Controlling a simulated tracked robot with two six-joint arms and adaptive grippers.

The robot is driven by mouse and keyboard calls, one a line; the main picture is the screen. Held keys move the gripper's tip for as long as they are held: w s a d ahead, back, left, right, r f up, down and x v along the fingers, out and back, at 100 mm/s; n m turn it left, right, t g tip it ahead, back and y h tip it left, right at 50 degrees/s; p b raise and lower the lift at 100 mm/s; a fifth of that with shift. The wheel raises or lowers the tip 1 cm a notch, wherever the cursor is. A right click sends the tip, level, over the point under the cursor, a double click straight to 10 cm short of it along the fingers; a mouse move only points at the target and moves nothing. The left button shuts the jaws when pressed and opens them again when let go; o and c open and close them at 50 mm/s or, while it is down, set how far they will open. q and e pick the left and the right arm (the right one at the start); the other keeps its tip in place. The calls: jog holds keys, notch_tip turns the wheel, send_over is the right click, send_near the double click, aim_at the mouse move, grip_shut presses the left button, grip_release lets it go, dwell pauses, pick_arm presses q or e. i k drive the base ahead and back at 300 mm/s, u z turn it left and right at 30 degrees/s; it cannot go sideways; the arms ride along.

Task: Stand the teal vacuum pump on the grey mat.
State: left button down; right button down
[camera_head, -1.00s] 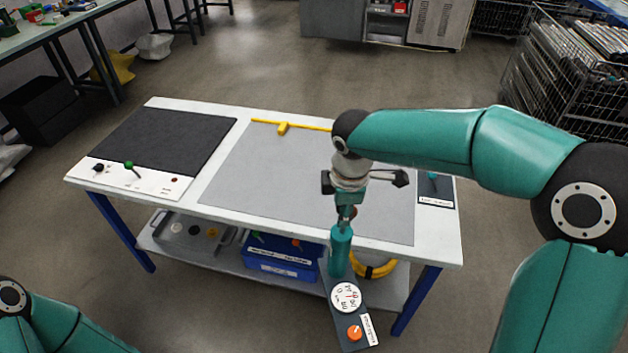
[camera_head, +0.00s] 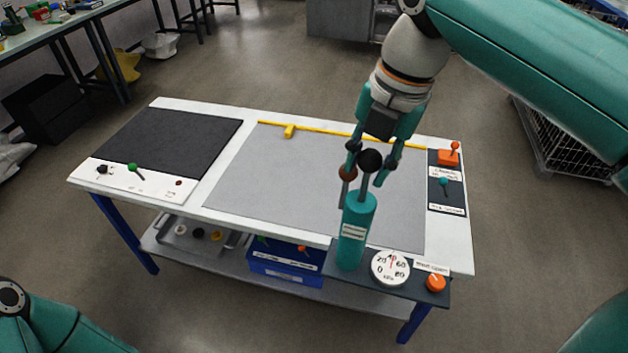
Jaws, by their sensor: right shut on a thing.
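The teal vacuum pump is an upright teal cylinder (camera_head: 354,240) on a dark base plate with a round white gauge (camera_head: 390,268) and an orange knob (camera_head: 436,282). It is at the front right of the table and overlaps its front edge in the head view. My right gripper (camera_head: 368,178) is above the cylinder, shut on the pump's top part, near a black ball and a brown ball. The grip itself is partly hidden. The grey mat (camera_head: 270,180) lies flat on the table, partly behind the pump. Whether the base touches anything is unclear. My left gripper is out of view.
A yellow bar (camera_head: 330,131) lies along the mat's back edge. A dark mat (camera_head: 165,140) and a white control panel (camera_head: 125,182) are at left. Small switch panels (camera_head: 445,192) stand at right. A blue bin (camera_head: 285,265) sits below. The mat's middle is clear.

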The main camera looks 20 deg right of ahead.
aim_at(328, 191)
jog(key=i, duration=1.4)
jog(key=z, duration=0.05)
